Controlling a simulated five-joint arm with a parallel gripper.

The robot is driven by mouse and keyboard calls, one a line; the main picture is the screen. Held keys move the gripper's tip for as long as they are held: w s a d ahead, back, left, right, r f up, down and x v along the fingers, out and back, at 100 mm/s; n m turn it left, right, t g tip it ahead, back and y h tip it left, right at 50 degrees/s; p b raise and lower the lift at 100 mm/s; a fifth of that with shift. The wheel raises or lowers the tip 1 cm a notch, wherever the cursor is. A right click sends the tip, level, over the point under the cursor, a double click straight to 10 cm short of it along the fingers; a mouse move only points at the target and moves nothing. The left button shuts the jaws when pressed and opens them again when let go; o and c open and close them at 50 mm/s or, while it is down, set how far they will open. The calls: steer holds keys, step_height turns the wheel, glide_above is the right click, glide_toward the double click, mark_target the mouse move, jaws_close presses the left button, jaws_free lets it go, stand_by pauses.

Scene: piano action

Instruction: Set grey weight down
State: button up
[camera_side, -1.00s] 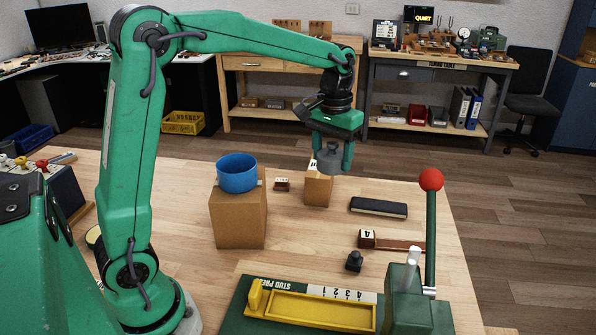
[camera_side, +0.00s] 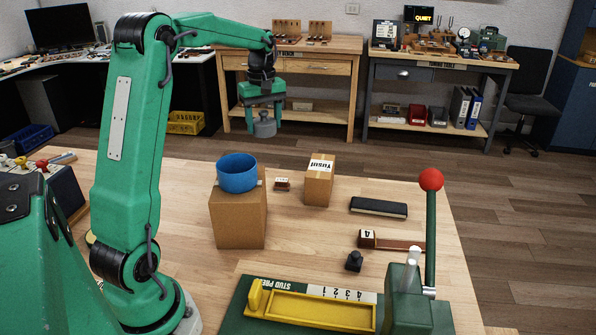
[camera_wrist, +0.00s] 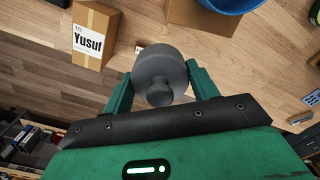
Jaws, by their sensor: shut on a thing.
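The grey weight (camera_side: 264,126) is a round cylinder with a knob. My gripper (camera_side: 263,104) is shut on it and holds it in the air, above the far part of the table in the side view. In the wrist view the grey weight (camera_wrist: 160,77) sits between the two green fingers of my gripper (camera_wrist: 160,90), its knob towards the camera. Nothing is seen touching the weight from below.
A blue bowl (camera_side: 237,173) stands on a cardboard box (camera_side: 237,220). A smaller box labelled Yusuf (camera_side: 319,182) stands to its right. A black brush-like block (camera_side: 378,208), a dark knob (camera_side: 354,261) and a green stud press (camera_side: 418,305) are nearer.

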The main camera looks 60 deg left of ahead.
steer(key=a, duration=0.1)
steer(key=s+a+n, duration=0.1)
steer(key=a, duration=0.1)
steer(key=shift+s+n, duration=0.15)
steer(key=shift+n, duration=0.15)
step_height(320, 180, down, 11)
steer(key=s+a+f, duration=0.1)
steer(key=a+f, duration=0.1)
steer(key=a, duration=0.1)
steer(key=s+a+f, duration=0.1)
steer(key=a+f, duration=0.1)
steer(key=a, duration=0.2)
steer(key=s+a+f, duration=0.1)
steer(key=a+f, duration=0.2)
steer(key=a, duration=0.1)
steer(key=shift+s+a, duration=0.1)
steer(key=shift+s, duration=0.1)
steer(key=shift+f, duration=1.95)
steer(key=shift+f, duration=0.1)
steer(key=o, duration=1.7)
steer(key=shift+f, duration=0.15)
